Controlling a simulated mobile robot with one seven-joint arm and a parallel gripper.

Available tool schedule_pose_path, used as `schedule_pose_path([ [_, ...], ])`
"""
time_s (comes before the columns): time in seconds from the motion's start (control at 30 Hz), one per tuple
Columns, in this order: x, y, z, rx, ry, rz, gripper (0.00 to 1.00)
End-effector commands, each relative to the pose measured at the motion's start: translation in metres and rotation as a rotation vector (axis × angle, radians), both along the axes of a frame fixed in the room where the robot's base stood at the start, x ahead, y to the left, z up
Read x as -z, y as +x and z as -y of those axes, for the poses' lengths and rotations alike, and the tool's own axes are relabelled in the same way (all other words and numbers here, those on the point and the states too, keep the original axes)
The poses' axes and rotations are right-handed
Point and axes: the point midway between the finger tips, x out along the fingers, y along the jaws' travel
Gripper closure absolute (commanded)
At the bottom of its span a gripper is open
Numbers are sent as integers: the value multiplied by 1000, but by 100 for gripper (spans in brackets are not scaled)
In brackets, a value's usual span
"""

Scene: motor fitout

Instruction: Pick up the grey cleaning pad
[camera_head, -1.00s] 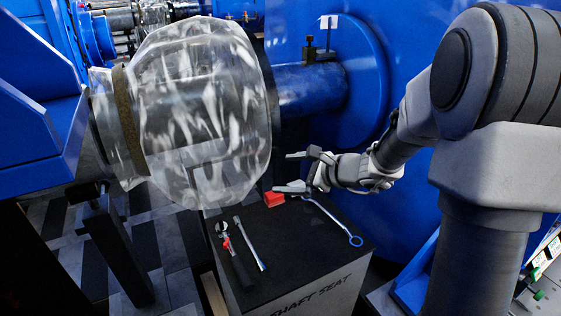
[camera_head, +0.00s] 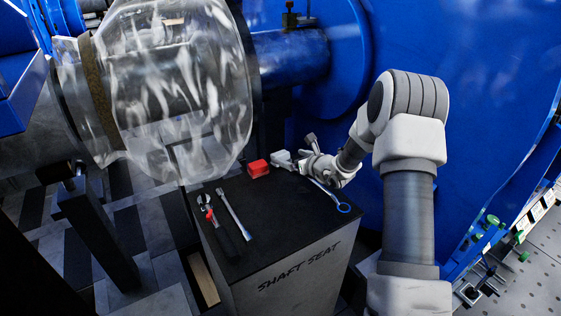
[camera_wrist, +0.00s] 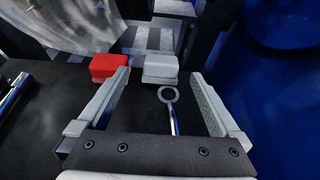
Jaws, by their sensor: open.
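The grey cleaning pad (camera_wrist: 160,68) is a small pale block on the dark top of the stand, just right of a red block in the wrist view. In the head view the grey pad (camera_head: 281,159) sits by my gripper, partly hard to tell from the fingers. My gripper (camera_head: 304,153) is open and low over the stand top. In the wrist view the pad lies ahead, between the lines of the two fingers, around fingertip level. No contact with it can be made out.
The red block (camera_head: 258,168) sits close left of the pad. A ring-ended wrench (camera_wrist: 169,97) lies under my gripper. Another wrench (camera_head: 234,214) and a red-marked tool (camera_head: 215,220) lie on the left of the stand (camera_head: 280,215). A clear-wrapped drum (camera_head: 180,90) overhangs the left side.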

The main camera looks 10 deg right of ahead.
Motion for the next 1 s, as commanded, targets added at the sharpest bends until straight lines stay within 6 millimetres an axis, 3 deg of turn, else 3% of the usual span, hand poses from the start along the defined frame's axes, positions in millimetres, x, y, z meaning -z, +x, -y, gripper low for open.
schedule_pose_path([
  [0.13,11,21,-8,-1,0,0,0],
  [0.47,23,39,-14,-1,0,0,0],
  [0.7,40,66,-22,-2,-1,1,0],
  [1.0,42,74,-25,-1,-1,0,0],
])
